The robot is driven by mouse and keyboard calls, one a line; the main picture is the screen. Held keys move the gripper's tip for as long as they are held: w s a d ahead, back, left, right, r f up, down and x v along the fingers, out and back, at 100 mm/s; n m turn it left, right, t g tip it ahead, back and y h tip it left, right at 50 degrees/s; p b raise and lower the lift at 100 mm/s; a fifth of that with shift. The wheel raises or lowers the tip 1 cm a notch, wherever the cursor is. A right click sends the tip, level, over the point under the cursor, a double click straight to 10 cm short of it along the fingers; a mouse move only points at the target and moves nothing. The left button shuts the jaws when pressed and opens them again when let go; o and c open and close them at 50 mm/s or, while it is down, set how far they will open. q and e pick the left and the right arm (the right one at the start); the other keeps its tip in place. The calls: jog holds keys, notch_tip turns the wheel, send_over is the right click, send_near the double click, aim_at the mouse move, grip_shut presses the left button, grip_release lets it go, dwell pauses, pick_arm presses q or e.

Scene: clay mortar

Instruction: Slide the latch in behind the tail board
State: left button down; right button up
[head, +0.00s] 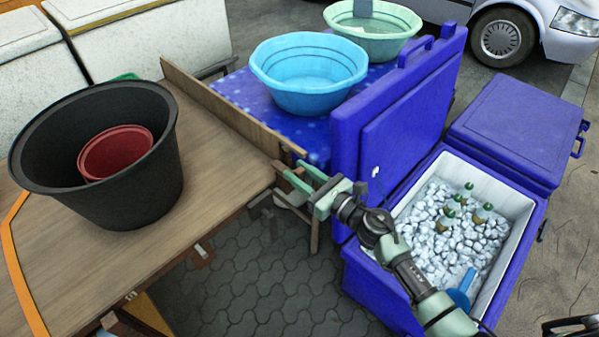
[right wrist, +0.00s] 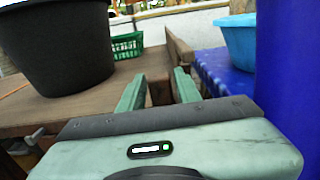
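The tail board (head: 225,108) is a long wooden plank standing on edge along the far right side of the wooden table (head: 222,185). Its near end also shows in the right wrist view (right wrist: 179,52). My right gripper (head: 292,172) is at the table's right corner, beside the near end of the board. In the right wrist view its two green fingers (right wrist: 158,82) are apart, with nothing clearly held between them. I cannot make out the latch for certain; the fingers cover part of that corner. My left gripper is not in view.
A black tub (head: 55,140) holding a red bowl (head: 118,152) stands on the table. Behind the board are a blue basin (head: 308,72) and a green basin (head: 375,30). An open blue cooler (head: 400,110) with ice and bottles stands right, close to my right arm.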

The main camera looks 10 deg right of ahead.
grip_shut()
dwell(1.2)
